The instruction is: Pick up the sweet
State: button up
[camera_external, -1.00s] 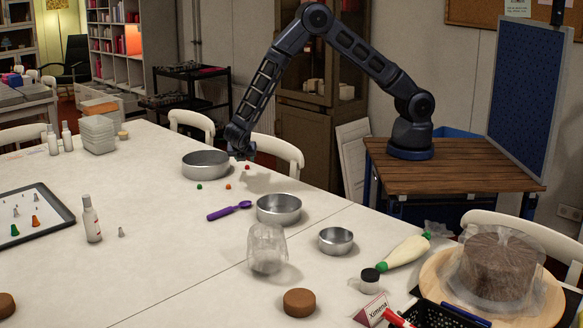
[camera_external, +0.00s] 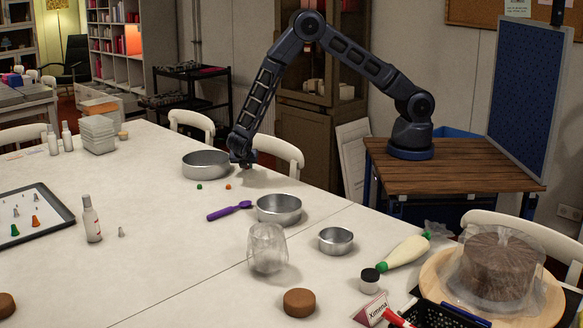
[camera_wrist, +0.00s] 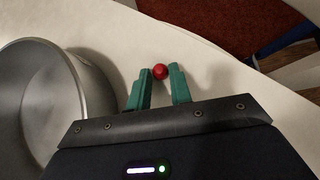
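A small round red sweet (camera_wrist: 160,72) lies on the white table in the wrist view, between the tips of my green gripper fingers (camera_wrist: 160,77). The fingers stand apart on either side of it, with what looks like a narrow gap at each side. In the external view my gripper (camera_external: 243,163) is down at the table's far edge and hides the red sweet. A green sweet (camera_external: 199,186) and an orange sweet (camera_external: 228,187) lie on the table in front of it.
A large metal cake tin (camera_external: 205,165) stands close to the left of my gripper; its wall also shows in the wrist view (camera_wrist: 88,85). A purple scoop (camera_external: 229,211) and a second tin (camera_external: 279,210) lie nearer. The table edge and a white chair (camera_external: 280,150) are just behind.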

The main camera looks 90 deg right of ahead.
aim_at(247, 171)
grip_shut()
jog(key=shift+r, duration=0.1)
notch_tip(247, 171, up, 20)
dwell(0.4)
